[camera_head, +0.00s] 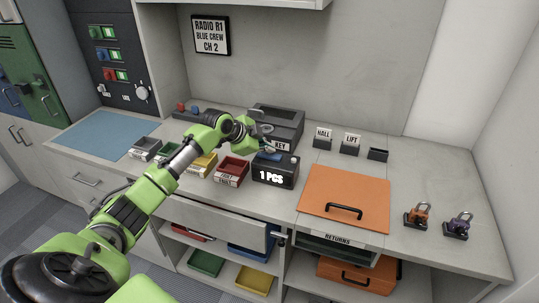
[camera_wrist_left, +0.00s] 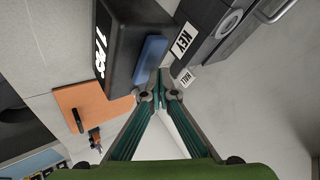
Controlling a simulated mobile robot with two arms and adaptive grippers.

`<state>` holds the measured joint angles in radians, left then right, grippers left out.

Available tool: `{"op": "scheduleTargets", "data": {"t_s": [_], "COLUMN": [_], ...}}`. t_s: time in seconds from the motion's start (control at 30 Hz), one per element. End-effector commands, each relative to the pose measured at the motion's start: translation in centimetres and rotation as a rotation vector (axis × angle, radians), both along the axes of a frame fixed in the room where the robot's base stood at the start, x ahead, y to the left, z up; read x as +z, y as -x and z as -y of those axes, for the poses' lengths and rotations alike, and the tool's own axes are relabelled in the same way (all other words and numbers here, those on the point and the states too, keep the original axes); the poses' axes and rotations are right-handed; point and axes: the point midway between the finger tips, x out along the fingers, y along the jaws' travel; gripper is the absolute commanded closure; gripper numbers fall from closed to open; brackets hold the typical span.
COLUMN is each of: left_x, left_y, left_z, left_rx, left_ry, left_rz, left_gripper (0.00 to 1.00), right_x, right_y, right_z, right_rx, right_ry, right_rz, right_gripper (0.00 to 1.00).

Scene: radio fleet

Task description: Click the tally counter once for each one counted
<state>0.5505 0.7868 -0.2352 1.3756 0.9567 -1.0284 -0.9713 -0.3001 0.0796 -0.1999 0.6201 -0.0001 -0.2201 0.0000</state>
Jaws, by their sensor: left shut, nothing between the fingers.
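The tally counter (camera_head: 274,174) is a black box on the counter top, with "1 PCS" in white on its front and a blue button on top. In the left wrist view the counter (camera_wrist_left: 122,50) and its blue button (camera_wrist_left: 150,60) fill the upper left. My left gripper (camera_head: 269,148) is shut and empty, just above and behind the button. In the left wrist view its fingertips (camera_wrist_left: 160,92) meet close to the button; I cannot tell whether they touch it. My right gripper is not in view.
A dark key box (camera_head: 278,125) stands behind the counter. Several small labelled bins, including a red one (camera_head: 232,170), line up to its left. An orange panel (camera_head: 343,192) with a black handle lies to its right. Two padlocks (camera_head: 418,215) stand further right.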

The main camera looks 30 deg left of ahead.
Motion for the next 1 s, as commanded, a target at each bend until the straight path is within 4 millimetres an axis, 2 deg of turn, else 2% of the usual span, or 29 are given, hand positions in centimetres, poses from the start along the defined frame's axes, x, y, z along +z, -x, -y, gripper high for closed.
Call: {"op": "scheduleTargets", "data": {"t_s": [1.0], "left_x": [-1.3], "left_y": [0.0], "left_z": [0.0], "left_rx": [0.000], "left_ry": [-0.001], "left_rz": [-0.003], "left_gripper": [1.00], "right_x": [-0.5], "right_y": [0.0], "right_z": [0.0], "right_rx": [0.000], "right_ry": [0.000], "right_rz": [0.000], "right_gripper": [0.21]}}
